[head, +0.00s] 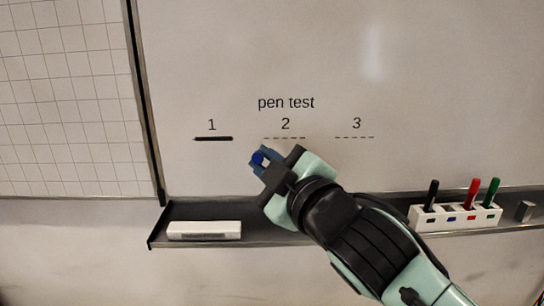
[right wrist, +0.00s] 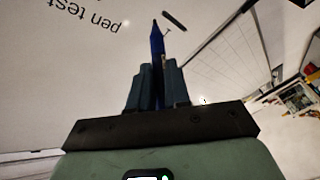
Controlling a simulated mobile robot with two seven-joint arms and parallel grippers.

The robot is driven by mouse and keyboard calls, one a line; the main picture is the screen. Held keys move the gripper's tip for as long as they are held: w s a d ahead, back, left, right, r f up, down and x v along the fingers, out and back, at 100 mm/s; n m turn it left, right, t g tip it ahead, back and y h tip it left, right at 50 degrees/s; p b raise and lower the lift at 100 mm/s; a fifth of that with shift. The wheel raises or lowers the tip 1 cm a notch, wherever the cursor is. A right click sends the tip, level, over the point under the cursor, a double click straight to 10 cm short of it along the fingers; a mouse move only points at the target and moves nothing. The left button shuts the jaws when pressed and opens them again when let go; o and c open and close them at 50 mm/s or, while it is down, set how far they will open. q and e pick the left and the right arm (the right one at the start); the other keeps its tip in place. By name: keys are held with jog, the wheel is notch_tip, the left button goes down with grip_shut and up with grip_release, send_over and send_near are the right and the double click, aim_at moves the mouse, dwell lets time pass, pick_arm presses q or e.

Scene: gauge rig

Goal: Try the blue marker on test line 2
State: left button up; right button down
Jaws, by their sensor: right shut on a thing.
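The blue marker (head: 258,158) is in my right gripper (head: 264,161), in front of the whiteboard just below and left of test line 2 (head: 285,138). Test line 2 is dashed, with no blue stroke visible on it. In the right wrist view the fingers (right wrist: 157,84) are shut on the blue marker (right wrist: 157,45), and its pointed tip sticks out beyond them towards the board. I cannot tell whether the tip touches the board. My left gripper is not in view.
Line 1 (head: 213,139) is solid black; line 3 (head: 355,137) is dashed. A grid board (head: 65,100) is at left.

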pick_arm(q)
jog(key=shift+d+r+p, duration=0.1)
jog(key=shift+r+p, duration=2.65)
jog(key=shift+p, duration=0.15)
pick_arm(e)
jog(key=w, duration=0.7)
jog(key=shift+d, duration=0.15)
jog(key=shift+f, duration=0.1)
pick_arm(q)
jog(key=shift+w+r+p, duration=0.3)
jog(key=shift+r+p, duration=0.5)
pick_arm(e)
jog(key=shift+w, duration=1)
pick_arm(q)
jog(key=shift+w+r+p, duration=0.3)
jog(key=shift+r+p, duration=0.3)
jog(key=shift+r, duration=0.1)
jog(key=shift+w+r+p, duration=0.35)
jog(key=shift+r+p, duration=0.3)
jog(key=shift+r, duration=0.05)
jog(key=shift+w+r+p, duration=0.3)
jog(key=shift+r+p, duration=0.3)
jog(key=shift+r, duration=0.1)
pick_arm(e)
jog(key=shift+d, duration=1.9)
